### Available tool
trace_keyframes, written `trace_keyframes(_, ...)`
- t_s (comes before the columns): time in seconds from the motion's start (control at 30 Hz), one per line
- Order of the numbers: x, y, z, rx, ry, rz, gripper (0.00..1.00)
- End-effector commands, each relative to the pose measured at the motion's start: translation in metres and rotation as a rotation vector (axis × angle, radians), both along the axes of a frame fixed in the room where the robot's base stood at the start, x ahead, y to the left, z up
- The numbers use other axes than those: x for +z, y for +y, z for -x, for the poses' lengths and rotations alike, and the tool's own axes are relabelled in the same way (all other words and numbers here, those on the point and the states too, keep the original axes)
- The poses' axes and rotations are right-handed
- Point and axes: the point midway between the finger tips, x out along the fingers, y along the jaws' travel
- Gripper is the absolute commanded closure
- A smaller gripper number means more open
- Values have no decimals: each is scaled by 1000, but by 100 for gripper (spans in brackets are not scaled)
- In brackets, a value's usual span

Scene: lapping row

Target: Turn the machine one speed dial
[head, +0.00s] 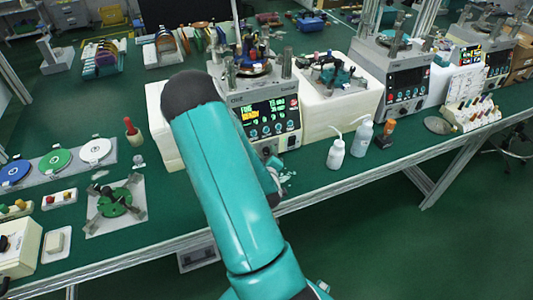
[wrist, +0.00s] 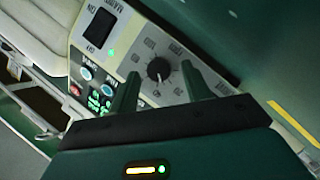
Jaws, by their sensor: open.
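In the wrist view a round black dial (wrist: 158,69) with a light pointer mark sits on a pale control panel (wrist: 128,62), ringed by small grey markings. My gripper (wrist: 161,82) is open, with one green finger at each side of the dial in the picture. I cannot tell whether the fingers touch it. In the head view the nearest machine (head: 236,102) has a lit display and stands behind my teal arm, which hides part of it. My gripper is mostly hidden there, and the dial cannot be made out.
The panel also carries a black main switch (wrist: 99,28), a green light and several buttons. In the head view a white squeeze bottle (head: 336,152) and a second bottle (head: 362,136) stand right of the machine. A green fixture (head: 115,203) and coloured discs lie left.

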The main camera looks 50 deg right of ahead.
Motion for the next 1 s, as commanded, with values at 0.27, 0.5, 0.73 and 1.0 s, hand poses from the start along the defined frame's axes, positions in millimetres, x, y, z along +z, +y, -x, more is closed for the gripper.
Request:
trace_keyframes(0.27, -1, 2, 3, 0, 0, 0, 52)
trace_keyframes(0.5, -1, 3, 4, -1, 0, 1, 52)
trace_keyframes(0.73, -1, 3, 4, -1, 0, 1, 93)
trace_keyframes(1.0, -1, 1, 4, -2, -6, -11, 96)
